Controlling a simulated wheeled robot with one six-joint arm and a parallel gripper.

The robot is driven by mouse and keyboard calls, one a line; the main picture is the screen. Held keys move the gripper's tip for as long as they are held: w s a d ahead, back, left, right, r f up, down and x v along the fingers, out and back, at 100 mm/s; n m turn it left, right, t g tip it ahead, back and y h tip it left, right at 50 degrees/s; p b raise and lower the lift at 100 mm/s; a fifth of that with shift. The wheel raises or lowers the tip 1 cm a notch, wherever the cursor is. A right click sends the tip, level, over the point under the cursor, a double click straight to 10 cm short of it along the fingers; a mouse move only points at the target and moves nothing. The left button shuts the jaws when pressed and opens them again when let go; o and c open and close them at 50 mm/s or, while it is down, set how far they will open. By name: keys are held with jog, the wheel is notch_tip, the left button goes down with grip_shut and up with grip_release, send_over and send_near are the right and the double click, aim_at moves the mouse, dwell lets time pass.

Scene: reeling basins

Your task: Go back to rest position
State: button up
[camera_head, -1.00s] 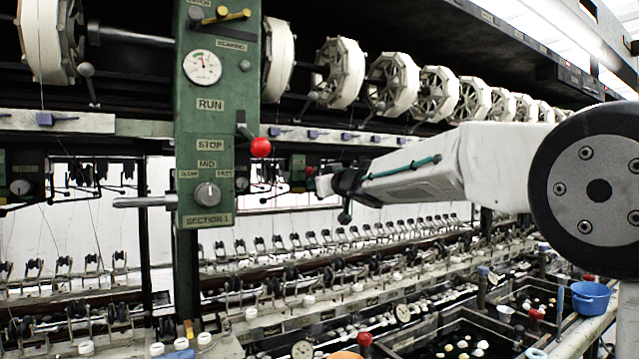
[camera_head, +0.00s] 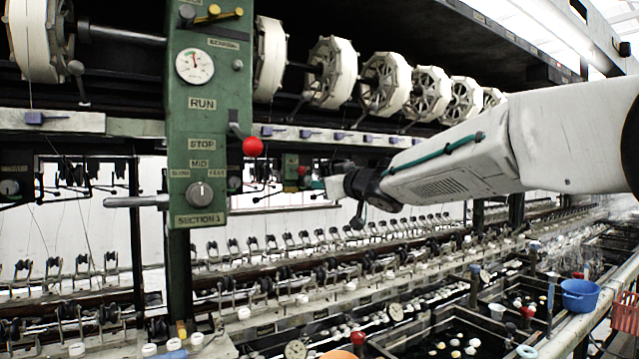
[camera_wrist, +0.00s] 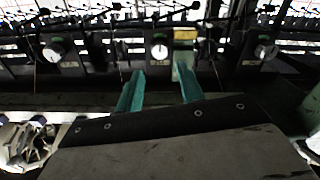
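My gripper (camera_head: 338,187) is at the end of my white arm, to the right of the green control panel (camera_head: 208,120) in the head view. It is clear of the panel's red-ball lever (camera_head: 254,146) in the picture. In the wrist view the two green fingers of my gripper (camera_wrist: 158,82) stand apart with nothing held between them. A round dial (camera_wrist: 159,51) shows behind the gap, and a yellow label (camera_wrist: 186,34) is behind the right finger.
A row of white reels (camera_head: 332,72) runs along the top of the machine. Below are guide rows and dark basins. A blue pot (camera_head: 582,296) and a red basket (camera_head: 625,312) are at the lower right. A silver handle (camera_head: 135,201) sticks out left of the panel.

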jog(key=shift+s+d, duration=0.15)
jog(key=shift+s, duration=0.1)
